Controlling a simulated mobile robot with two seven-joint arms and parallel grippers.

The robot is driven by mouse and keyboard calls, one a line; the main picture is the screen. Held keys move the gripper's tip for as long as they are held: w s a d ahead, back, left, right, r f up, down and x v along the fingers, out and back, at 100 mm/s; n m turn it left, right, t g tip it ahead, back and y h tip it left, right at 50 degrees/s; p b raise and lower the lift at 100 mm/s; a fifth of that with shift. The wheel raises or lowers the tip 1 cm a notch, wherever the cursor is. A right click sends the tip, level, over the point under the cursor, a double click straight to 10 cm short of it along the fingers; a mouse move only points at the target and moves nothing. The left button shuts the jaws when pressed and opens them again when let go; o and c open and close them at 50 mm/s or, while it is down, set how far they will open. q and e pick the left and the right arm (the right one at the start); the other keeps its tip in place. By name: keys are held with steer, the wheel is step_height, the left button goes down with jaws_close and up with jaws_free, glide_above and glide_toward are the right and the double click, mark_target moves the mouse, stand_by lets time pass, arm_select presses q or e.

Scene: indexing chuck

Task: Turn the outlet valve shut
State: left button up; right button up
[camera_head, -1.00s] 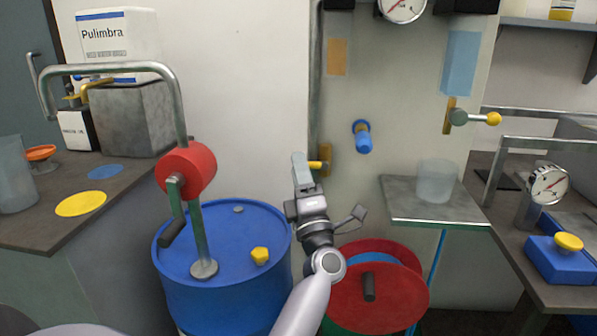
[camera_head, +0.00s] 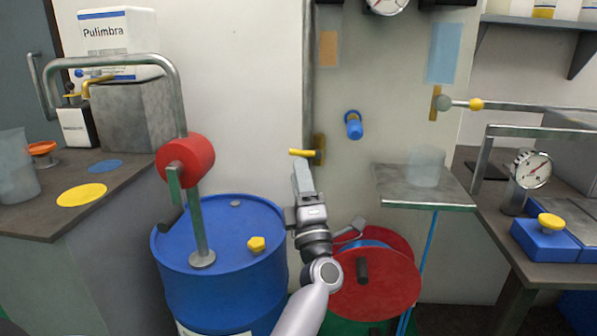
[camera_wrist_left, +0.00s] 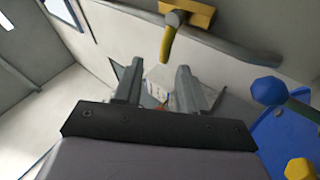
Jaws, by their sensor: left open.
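A yellow valve handle (camera_head: 303,153) sticks out to the left from a yellow plate (camera_head: 320,148) at the foot of the vertical pipe on the wall panel. The pictures do not say whether it is the outlet valve. My left gripper (camera_head: 302,168) points up just below the handle. In the left wrist view the handle (camera_wrist_left: 169,45) hangs ahead of my open, empty fingers (camera_wrist_left: 160,80), apart from them and nearly in line with the gap. My right gripper is not in view.
A blue drum (camera_head: 222,290) with a red-wheeled pump (camera_head: 185,161) stands left of my arm. A red reel (camera_head: 385,290) is low on the right.

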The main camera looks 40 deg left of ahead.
mark_target(292, 154)
arm_select(q)
steer(key=a+r+n+t+h+p, duration=0.1)
steer(key=n+h+p, duration=0.2)
steer(key=n+h, duration=0.2)
steer(key=s+a+n+t+h+p, duration=0.1)
steer(key=n+h+p, duration=0.2)
steer(key=n+h, duration=0.3)
steer(key=s+a+r+n+t+h+p, duration=0.1)
steer(key=n+h, duration=0.5)
steer(key=n, duration=0.8)
steer(key=shift+s+a+r+t+p, duration=0.2)
steer(key=shift+a+r+t+p, duration=0.25)
steer(key=shift+p, duration=0.65)
steer(key=shift+p+x, duration=0.3)
steer(key=shift+x, duration=2.75)
steer(key=shift+f, duration=0.2)
jaws_close()
steer(key=shift+f, duration=0.1)
